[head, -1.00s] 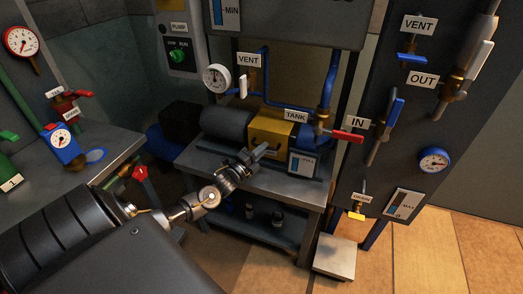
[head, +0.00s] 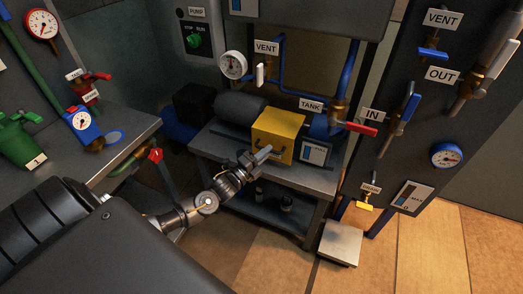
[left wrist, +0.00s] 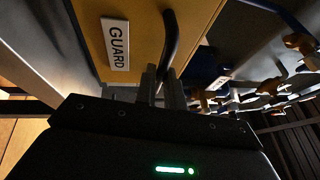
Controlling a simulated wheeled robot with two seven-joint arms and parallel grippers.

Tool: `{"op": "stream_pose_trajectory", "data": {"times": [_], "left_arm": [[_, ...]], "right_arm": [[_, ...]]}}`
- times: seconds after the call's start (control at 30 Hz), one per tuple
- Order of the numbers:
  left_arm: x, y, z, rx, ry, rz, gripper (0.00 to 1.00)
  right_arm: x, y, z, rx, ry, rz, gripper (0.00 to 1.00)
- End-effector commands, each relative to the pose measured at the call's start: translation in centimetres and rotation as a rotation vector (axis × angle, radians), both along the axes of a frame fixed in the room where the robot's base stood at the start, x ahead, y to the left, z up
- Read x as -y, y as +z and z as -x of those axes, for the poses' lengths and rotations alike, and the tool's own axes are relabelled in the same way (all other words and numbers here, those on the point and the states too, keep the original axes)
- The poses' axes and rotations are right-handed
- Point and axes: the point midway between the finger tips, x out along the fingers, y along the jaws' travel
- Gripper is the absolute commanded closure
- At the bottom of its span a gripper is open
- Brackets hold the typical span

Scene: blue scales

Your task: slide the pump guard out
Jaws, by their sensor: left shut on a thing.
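The pump guard (head: 285,125) is a yellow box in the middle of the head view, on the pump bench between the dark motor (head: 240,107) and the blue pump end (head: 321,125). It stands forward of the line of the motor. My left gripper (head: 263,153) is at its front face, shut on its dark handle. In the left wrist view the fingers (left wrist: 162,88) close around the lower end of the curved black handle (left wrist: 172,40), beside the white GUARD label (left wrist: 115,43). The fingers hide part of the handle. My right gripper is not in view.
A red-handled valve (head: 355,128) and blue pipe (head: 338,85) stand behind right. A side table (head: 125,135) with valves is at left.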

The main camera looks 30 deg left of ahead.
Motion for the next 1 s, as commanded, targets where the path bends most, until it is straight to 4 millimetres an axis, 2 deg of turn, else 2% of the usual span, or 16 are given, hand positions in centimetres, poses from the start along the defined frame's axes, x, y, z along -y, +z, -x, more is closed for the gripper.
{"op": "stream_pose_trajectory", "data": {"times": [0.03,0.07,0.2,0.57,0.77,1.0], "left_arm": [[-0.1,0.0,0.0,0.000,0.003,0.000,1.00],[-0.1,0.0,0.0,0.000,0.003,0.001,0.86],[-0.1,0.0,0.0,0.000,0.003,0.001,0.67],[-0.3,-0.2,0.6,-0.001,0.002,0.000,0.67],[-0.9,-0.9,3.8,-0.003,0.001,0.001,0.67],[-1.9,-1.6,8.2,-0.003,0.001,0.001,0.67]], "right_arm": [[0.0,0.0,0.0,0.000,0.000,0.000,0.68],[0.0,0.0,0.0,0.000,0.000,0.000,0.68],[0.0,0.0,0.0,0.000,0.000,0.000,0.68],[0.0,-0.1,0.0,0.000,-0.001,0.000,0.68],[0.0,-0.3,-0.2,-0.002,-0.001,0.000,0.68],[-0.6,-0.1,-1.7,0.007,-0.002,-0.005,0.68]]}}
